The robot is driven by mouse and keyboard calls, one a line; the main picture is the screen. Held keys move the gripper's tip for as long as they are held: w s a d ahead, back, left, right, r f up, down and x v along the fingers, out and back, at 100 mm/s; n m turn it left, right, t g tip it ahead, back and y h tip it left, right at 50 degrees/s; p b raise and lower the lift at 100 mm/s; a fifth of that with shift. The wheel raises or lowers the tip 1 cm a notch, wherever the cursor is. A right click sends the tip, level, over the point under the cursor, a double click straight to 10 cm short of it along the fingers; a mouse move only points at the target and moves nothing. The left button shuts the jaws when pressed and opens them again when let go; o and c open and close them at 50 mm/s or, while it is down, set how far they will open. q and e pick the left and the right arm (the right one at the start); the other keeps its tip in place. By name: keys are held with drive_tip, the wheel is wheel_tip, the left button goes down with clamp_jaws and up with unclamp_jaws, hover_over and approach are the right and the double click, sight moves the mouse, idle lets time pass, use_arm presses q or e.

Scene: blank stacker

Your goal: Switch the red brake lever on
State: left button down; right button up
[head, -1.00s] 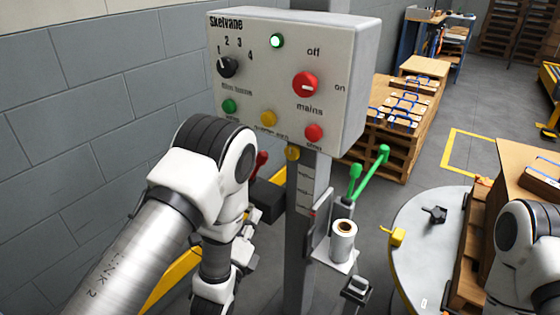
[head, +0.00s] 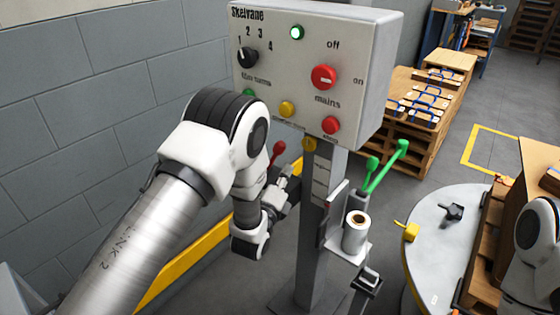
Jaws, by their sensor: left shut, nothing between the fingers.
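The red brake lever (head: 277,150) shows as a small red knob and upper shaft, left of the grey post under the control panel. It leans up and to the right. Its lower part and mount are largely hidden by my left gripper. My left gripper (head: 286,182) is shut and empty, just below and to the right of the red knob. I cannot tell whether its fingers touch the lever. My right gripper is out of view; only part of my right arm shows at the lower right edge.
The control panel (head: 318,60) hangs above the lever on the grey post (head: 313,230). A round turntable (head: 430,255) stands right. A block wall (head: 90,110) borders the left.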

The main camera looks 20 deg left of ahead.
sight(276, 149)
use_arm(q)
drive_tip(key=shift+w+a+r, duration=0.4)
drive_tip(key=shift+w+a, duration=0.15)
drive_tip(key=shift+a, duration=0.05)
drive_tip(key=shift+w+a+r, duration=0.4)
drive_tip(key=shift+w+a, duration=0.15)
drive_tip(key=shift+a, duration=0.05)
drive_tip(key=shift+w, duration=0.1)
drive_tip(key=shift+w+a+r+n+p, duration=0.1)
drive_tip(key=shift+a+r+n+p, duration=0.25)
drive_tip(key=shift+n, duration=0.15)
drive_tip(key=shift+w+a+r+n+g+y+p, duration=0.25)
drive_tip(key=shift+a+r+n+g+y+p, duration=0.15)
drive_tip(key=shift+a+r+n+p, duration=0.45)
drive_tip(key=w+a+n+g+p, duration=0.1)
drive_tip(key=w+a+n+g, duration=0.1)
drive_tip(key=a+n, duration=0.4)
drive_tip(key=shift+w+a, duration=0.25)
drive_tip(key=shift+a, duration=0.1)
drive_tip(key=shift+r, duration=0.15)
